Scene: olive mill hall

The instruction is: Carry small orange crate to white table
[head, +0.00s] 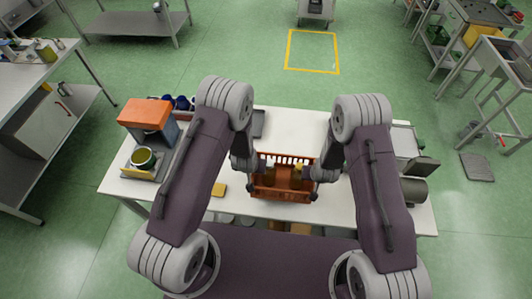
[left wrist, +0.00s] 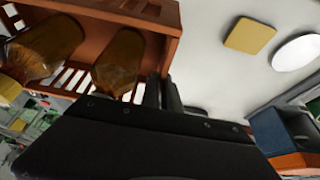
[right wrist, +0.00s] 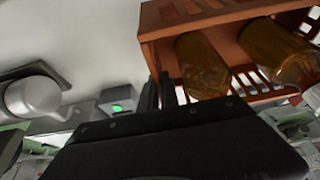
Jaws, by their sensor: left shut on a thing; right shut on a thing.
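The small orange crate (head: 284,190) with slotted sides is over the near middle part of the white table (head: 290,122). I cannot tell whether it touches the tabletop. Brown bottles stand in it; two show in the left wrist view (left wrist: 118,68). My left gripper (head: 256,180) is shut on the crate's left end. My right gripper (head: 315,178) is shut on its right end. The crate wall also shows beside the fingers in the left wrist view (left wrist: 150,18) and the right wrist view (right wrist: 158,35).
An orange-topped box (head: 146,112) and a green-rimmed pot (head: 143,157) stand at the table's left. A yellow block (head: 218,190) lies left of the crate. A grey cylinder (head: 413,190) is at the right. The table's back middle is mostly clear. Green floor lies beyond.

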